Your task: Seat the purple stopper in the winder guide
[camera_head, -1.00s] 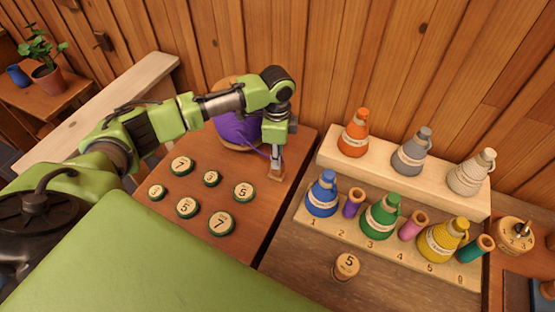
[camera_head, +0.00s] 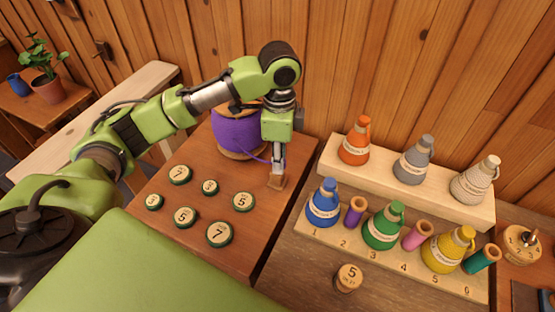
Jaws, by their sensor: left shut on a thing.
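A purple wound spool (camera_head: 236,134) with wooden ends stands at the back of the brown table. A purple cord runs from it to the tips of my left gripper (camera_head: 278,163). The gripper points down and is shut on the small stopper at the cord's end, which the fingers mostly hide. My right gripper is out of view.
Several numbered discs (camera_head: 220,233) lie on the brown table, left of the guide. To the right, a stepped wooden rack (camera_head: 405,262) holds coloured bottles and small spools. A numbered wooden piece (camera_head: 348,277) stands before it. The plank wall is close behind.

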